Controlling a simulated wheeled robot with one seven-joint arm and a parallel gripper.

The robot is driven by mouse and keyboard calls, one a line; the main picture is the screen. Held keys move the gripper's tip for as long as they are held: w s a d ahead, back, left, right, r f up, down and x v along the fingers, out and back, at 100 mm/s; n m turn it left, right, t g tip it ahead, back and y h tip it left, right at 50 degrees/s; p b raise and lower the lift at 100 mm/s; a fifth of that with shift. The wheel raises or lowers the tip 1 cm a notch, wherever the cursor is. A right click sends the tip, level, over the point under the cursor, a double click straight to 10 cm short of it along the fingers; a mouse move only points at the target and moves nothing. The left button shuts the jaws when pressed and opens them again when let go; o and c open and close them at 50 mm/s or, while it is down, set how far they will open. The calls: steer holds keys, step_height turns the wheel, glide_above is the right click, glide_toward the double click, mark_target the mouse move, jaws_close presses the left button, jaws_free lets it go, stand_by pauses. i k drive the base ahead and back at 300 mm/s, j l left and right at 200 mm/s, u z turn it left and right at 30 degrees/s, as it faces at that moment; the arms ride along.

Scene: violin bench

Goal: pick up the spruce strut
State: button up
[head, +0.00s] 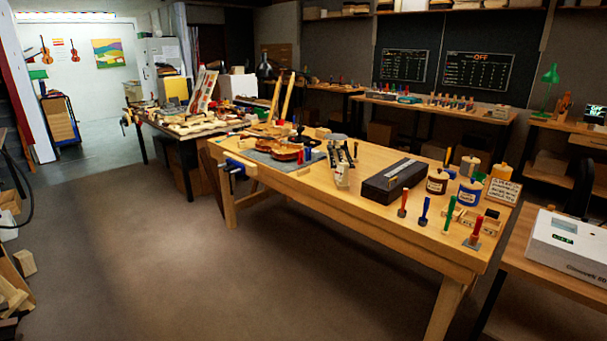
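I cannot tell for certain which piece is the spruce strut. Two long pale wooden strips (288,98) stand tilted upright at the back left end of the main workbench (330,212). Smaller pale wood pieces (200,126) lie among clutter on the bench behind, too small to tell apart. Pale wood offcuts (14,293) also lie at the lower left edge, partly cut off by the frame. My gripper is not in view.
The main bench holds a violin body (284,151), a dark long box (392,181), jars (437,182) and upright coloured-handled tools (475,231). A blue vise (235,168) juts from its left end. A white machine (568,246) stands at right. The brown floor (150,260) is clear at front left.

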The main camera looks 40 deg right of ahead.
mark_target(306, 171)
steer(key=i+l+z, duration=0.35)
steer(key=i, duration=0.4)
steer(key=i+l+z, duration=0.15)
steer(key=i+z, duration=0.15)
steer(key=i, duration=0.5)
steer(key=i+z, duration=0.35)
steer(key=i, duration=0.45)
